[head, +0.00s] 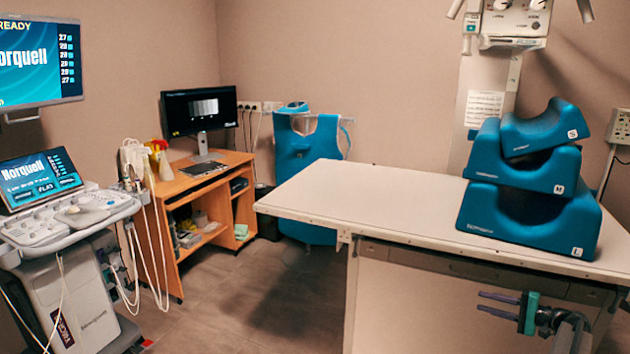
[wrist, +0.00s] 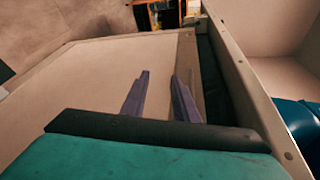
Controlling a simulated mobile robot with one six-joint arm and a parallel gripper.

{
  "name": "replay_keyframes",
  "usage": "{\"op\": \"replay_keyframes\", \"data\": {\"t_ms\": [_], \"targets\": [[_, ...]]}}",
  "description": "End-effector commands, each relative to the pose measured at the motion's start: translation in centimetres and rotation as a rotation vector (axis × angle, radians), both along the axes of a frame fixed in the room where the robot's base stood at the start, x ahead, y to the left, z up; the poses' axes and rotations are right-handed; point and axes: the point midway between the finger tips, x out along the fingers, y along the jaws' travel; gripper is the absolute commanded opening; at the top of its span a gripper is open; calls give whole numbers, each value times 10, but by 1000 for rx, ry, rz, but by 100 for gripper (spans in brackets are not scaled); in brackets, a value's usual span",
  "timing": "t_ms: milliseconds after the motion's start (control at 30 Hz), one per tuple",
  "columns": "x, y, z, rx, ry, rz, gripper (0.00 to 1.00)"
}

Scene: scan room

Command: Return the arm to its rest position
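My gripper (head: 481,302) is at the lower right of the head view, in front of the exam table's near side and below its top. Its two dark fingers point left, with a clear gap between them. In the wrist view the fingers (wrist: 160,80) stand apart with nothing between them, so it is open and empty. Part of my arm shows at the bottom edge of the head view; the rest is out of frame.
The white exam table (head: 400,200) is close to my gripper. Stacked blue foam positioners (head: 530,217) sit on it. An ultrasound cart (head: 70,290) and a wooden desk (head: 170,240) stand at the left. Open floor (head: 260,310) lies between cart and table.

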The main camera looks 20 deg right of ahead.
Motion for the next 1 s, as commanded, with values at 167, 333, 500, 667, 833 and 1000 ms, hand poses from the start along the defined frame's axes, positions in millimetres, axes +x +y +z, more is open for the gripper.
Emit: {"op": "replay_keyframes", "data": {"t_ms": [167, 333, 500, 667, 833, 1000], "targets": [[27, 78, -47, -16, 105, 82, 27], [41, 150, -92, -45, 207, 162, 27], [44, 224, -134, -87, 309, 250, 27], [37, 293, -172, -138, 403, 340, 27], [19, 361, -209, -204, 497, 439, 27], [-8, 423, -239, -280, 582, 542, 27]]}}
